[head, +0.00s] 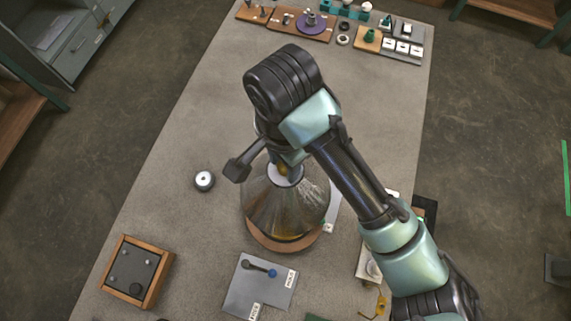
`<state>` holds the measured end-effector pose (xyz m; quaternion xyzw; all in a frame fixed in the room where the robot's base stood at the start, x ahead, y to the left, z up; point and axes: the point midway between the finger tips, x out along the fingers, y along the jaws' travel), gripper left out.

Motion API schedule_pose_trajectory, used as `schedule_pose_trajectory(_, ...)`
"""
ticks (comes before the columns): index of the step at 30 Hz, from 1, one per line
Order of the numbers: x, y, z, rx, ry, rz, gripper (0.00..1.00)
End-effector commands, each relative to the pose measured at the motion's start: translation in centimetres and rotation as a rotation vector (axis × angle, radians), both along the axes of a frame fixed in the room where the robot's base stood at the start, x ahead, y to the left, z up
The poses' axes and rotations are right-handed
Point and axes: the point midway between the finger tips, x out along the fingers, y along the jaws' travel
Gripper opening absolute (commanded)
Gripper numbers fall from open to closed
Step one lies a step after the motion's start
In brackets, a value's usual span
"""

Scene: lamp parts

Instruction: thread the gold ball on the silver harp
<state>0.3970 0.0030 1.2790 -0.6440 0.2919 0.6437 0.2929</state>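A dark, see-through cone-shaped lampshade (285,212) stands upright on a round wooden base (288,246) near the middle of the table. A pale disc (283,179) tops it. A small gold ball (283,169) shows just above that disc, right under my wrist. The silver harp cannot be made out; the shade and my arm cover where it could be. My gripper (283,161) points down over the top of the shade, at the gold ball. Its fingertips are mostly hidden by my own wrist, so I cannot tell whether they hold the ball or whether the ball touches the harp.
A wooden-framed tray (137,271) is front left. A grey labelled plate (259,286) with a dark and blue part is in front. Trays of parts (300,23) line the far edge.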

Motion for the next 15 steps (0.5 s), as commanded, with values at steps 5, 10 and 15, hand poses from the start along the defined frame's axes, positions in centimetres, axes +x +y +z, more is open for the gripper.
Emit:
schedule_pose_trajectory(5,0.01,0.0,0.0,0.0,0.0,-0.002,0.1)
schedule_pose_trajectory(10,0.01,0.0,0.01,0.001,-0.001,-0.002,0.0)
schedule_pose_trajectory(15,0.04,0.0,0.0,0.001,-0.001,-0.032,0.0)
